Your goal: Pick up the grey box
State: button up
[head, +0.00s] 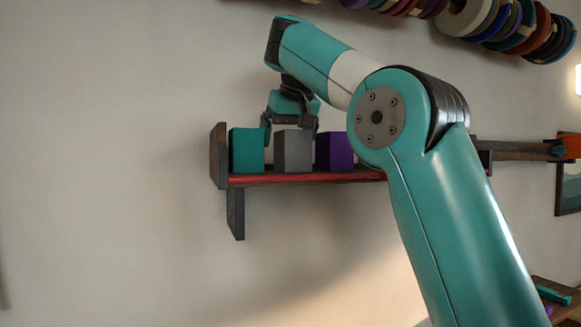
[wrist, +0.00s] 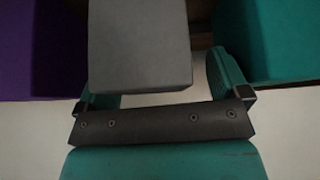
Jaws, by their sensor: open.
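The grey box (head: 293,151) stands on the wall shelf (head: 300,177) between a teal box (head: 247,151) and a purple box (head: 333,151). My gripper (head: 290,128) is open, just above the grey box, with its fingers pointing down toward it. In the wrist view the grey box (wrist: 139,45) fills the upper middle, in front of the gripper body. One teal finger (wrist: 228,72) shows to its right, and the left finger is mostly hidden behind the box. I cannot tell whether the fingers touch it.
In the wrist view the purple box (wrist: 38,50) is at left and the teal box (wrist: 268,40) at right, close to the fingers. The shelf's dark end board (head: 219,155) stands left of the teal box. Colored spools (head: 510,28) hang at upper right.

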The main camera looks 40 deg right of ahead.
jog(key=shift+s+r, duration=0.15)
jog(key=shift+s, duration=0.1)
jog(key=shift+w+d, duration=0.1)
jog(key=c, duration=1.1)
